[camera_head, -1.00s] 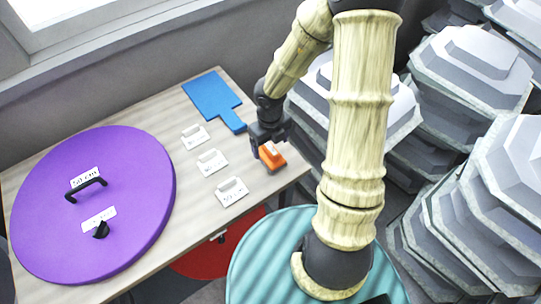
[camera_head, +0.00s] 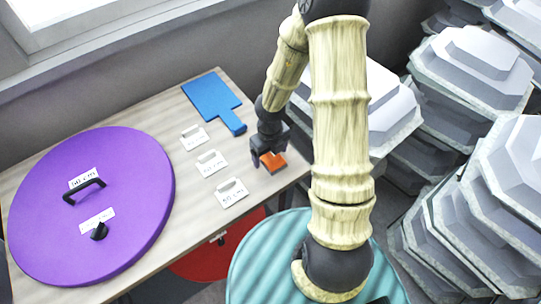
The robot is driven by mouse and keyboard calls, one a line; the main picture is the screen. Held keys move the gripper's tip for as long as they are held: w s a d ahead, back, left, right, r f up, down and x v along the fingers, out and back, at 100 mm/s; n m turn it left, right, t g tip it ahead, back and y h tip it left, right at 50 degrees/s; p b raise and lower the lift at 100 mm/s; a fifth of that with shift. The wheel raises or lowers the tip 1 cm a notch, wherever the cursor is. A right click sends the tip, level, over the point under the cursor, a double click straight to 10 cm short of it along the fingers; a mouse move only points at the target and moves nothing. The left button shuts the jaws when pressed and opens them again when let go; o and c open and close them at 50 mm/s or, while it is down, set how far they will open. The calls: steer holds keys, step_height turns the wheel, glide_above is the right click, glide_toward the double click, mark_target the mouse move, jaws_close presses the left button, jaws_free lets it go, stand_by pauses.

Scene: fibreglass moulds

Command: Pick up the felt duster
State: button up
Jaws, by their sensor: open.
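A small orange block (camera_head: 277,165), which looks like the felt duster, lies on the wooden table near its right edge. My gripper (camera_head: 267,156) is open and points down right over the block, hiding its upper part and far side. One finger shows at the block's left side. I cannot tell whether the fingers touch it.
Several small white labelled cards with handles, such as this one (camera_head: 231,193), stand left of the block. A blue paddle-shaped board (camera_head: 208,95) lies behind. A large purple disc (camera_head: 135,215) with black handles covers the table's left. Grey moulds (camera_head: 475,52) are stacked at right.

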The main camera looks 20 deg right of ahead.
steer(key=c, duration=1.1)
steer(key=shift+r, duration=0.1)
step_height(320, 180, up, 10)
steer(key=shift+f+p, duration=0.1)
steer(key=shift+p, duration=1.15)
steer(key=shift+o, duration=0.9)
steer(key=shift+c, duration=0.2)
